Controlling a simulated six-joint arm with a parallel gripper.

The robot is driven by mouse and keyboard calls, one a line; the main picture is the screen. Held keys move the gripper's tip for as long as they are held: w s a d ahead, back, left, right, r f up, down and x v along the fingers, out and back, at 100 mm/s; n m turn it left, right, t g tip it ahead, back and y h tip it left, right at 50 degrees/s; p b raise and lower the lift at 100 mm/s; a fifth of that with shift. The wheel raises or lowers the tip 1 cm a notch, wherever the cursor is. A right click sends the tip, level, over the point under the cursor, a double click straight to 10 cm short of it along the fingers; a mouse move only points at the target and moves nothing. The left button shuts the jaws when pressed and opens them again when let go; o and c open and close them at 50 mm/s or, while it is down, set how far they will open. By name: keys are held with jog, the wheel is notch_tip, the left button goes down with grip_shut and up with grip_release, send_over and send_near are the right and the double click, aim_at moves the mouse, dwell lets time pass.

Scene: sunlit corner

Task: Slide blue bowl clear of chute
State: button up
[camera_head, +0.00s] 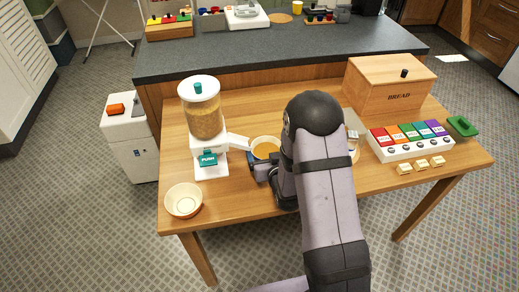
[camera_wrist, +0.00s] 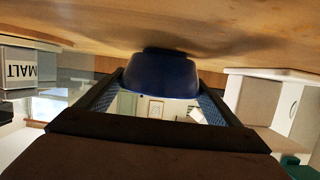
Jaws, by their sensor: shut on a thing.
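The blue bowl (camera_wrist: 160,76) fills the middle of the upside-down wrist view, its base on the wooden tabletop. My gripper (camera_wrist: 160,88) is shut on it, with one finger along each side. In the head view the bowl (camera_head: 265,147) shows golden contents inside a pale rim, and my arm partly covers it. The white chute (camera_head: 238,141) of the dispenser (camera_head: 205,120) ends right beside the bowl's left rim. I cannot tell whether the chute tip overlaps the rim.
A white and orange bowl (camera_head: 184,201) stands at the table's front left. A bread box (camera_head: 390,88), a rack of coloured labelled blocks (camera_head: 410,141), small cream blocks (camera_head: 421,163) and a green object (camera_head: 462,127) occupy the right.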

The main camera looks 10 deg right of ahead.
jog(key=shift+d, duration=2.45)
jog(key=shift+d, duration=0.1)
jog(key=o, duration=1)
jog(key=shift+s, duration=0.1)
jog(key=shift+b+v, duration=0.75)
jog(key=shift+v, duration=2.8)
jog(key=shift+r, duration=0.15)
